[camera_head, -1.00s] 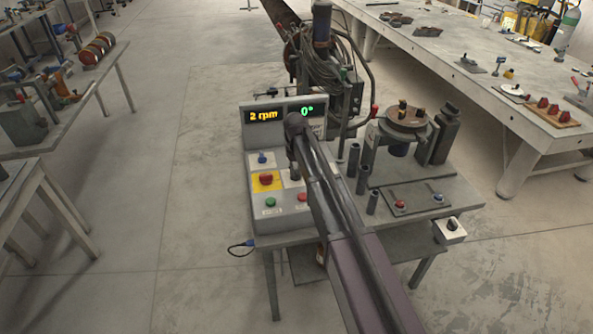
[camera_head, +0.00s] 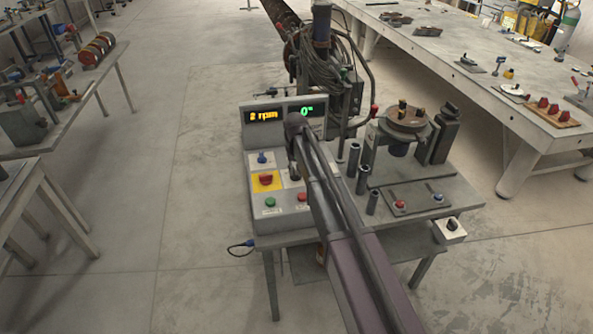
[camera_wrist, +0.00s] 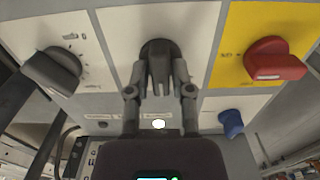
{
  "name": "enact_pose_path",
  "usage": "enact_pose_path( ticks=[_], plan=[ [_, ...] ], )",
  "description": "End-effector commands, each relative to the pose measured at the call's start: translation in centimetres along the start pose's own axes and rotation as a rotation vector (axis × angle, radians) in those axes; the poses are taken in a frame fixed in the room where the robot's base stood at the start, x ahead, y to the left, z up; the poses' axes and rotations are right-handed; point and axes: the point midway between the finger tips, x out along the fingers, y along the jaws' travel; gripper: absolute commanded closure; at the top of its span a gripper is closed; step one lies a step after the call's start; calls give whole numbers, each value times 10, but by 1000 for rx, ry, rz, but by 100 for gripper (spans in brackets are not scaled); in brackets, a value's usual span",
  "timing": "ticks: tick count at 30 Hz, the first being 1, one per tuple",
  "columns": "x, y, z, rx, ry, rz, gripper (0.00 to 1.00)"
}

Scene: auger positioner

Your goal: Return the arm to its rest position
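My arm reaches up from the bottom of the head view to the control panel (camera_head: 281,221). In the wrist view my gripper (camera_wrist: 159,76) has its two fingers apart, one on each side of a dark grey knob (camera_wrist: 158,58). Small gaps seem to show between fingers and knob, though contact is hard to judge.
Beside the knob are a red switch on yellow (camera_wrist: 275,62), another grey knob (camera_wrist: 52,71) and a blue knob (camera_wrist: 231,123). A round turntable (camera_head: 406,122), upright tubes and a cable-wrapped column (camera_head: 321,62) stand close right and behind. Open floor lies left.

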Motion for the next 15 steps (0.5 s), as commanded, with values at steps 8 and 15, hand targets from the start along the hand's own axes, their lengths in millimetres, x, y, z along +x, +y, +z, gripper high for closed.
enact_pose_path(
  ticks=[8,15],
  plan=[
    [0,0,0,-1,0,-1,43],
    [-2,0,0,-1,0,-1,43]
  ],
)
